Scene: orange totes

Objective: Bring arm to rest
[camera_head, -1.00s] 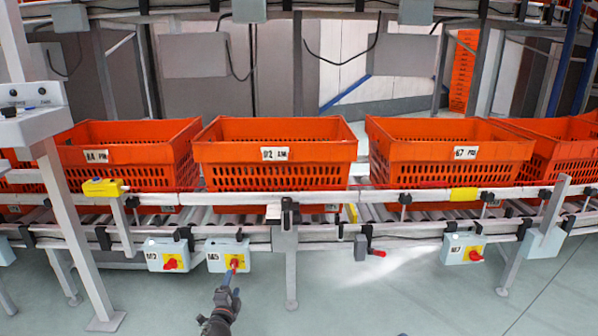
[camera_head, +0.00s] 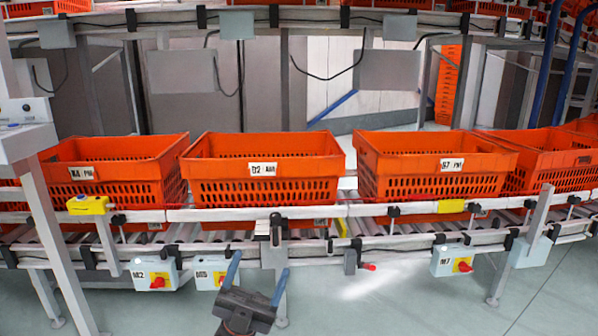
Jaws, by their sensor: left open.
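My left gripper (camera_head: 255,272) shows at the bottom of the head view, left of centre. Its two blue fingers are spread apart and point up, with nothing between them. It is in front of the lower conveyor frame and partly covers the M5 switch box (camera_head: 211,274). I cannot tell whether it touches the box. The box's red knob is hidden behind a finger. My right gripper is not in view.
Orange totes (camera_head: 262,190) stand in a row on the roller conveyor (camera_head: 185,238). Switch boxes M2 (camera_head: 153,274) and M7 (camera_head: 452,260) hang below its front rail. A grey post (camera_head: 58,240) stands at the left. The floor (camera_head: 390,305) at lower right is clear.

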